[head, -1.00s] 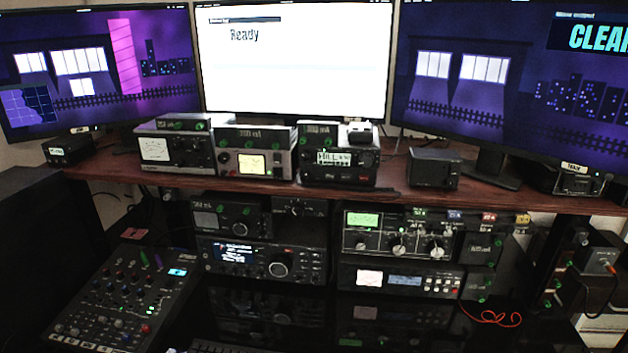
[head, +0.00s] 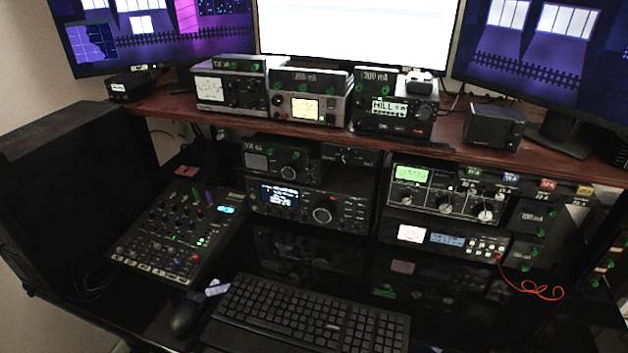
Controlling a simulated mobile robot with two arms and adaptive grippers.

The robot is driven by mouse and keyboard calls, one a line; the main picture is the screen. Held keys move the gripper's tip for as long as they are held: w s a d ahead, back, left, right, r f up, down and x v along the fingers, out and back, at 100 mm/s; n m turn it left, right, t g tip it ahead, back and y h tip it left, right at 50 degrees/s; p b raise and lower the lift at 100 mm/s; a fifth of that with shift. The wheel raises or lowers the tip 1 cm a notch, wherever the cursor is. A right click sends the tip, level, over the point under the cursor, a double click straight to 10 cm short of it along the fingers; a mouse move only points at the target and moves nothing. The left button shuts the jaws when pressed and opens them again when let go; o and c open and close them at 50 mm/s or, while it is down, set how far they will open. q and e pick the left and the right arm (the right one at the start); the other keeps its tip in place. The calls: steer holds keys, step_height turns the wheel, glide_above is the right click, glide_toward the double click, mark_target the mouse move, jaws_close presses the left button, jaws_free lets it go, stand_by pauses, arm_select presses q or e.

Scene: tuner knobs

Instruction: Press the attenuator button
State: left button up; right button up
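No button in the head view can be read as the attenuator; the labels are too small. Small buttons show on the white-button unit (head: 452,240) at lower right. Above it stands a tuner (head: 438,193) with a green display and three knobs. The wide black radio (head: 305,203) left of it has a blue-lit display and a large knob. A smaller black unit (head: 287,164) sits on top of that radio. Neither of my grippers is in view.
A mixer (head: 178,232) lies left on the dark desk, with a keyboard (head: 305,316) and mouse (head: 187,320) in front. A wooden shelf (head: 450,145) carries several meter boxes below three monitors. A red wire (head: 535,289) lies at right. A black cabinet (head: 70,190) stands far left.

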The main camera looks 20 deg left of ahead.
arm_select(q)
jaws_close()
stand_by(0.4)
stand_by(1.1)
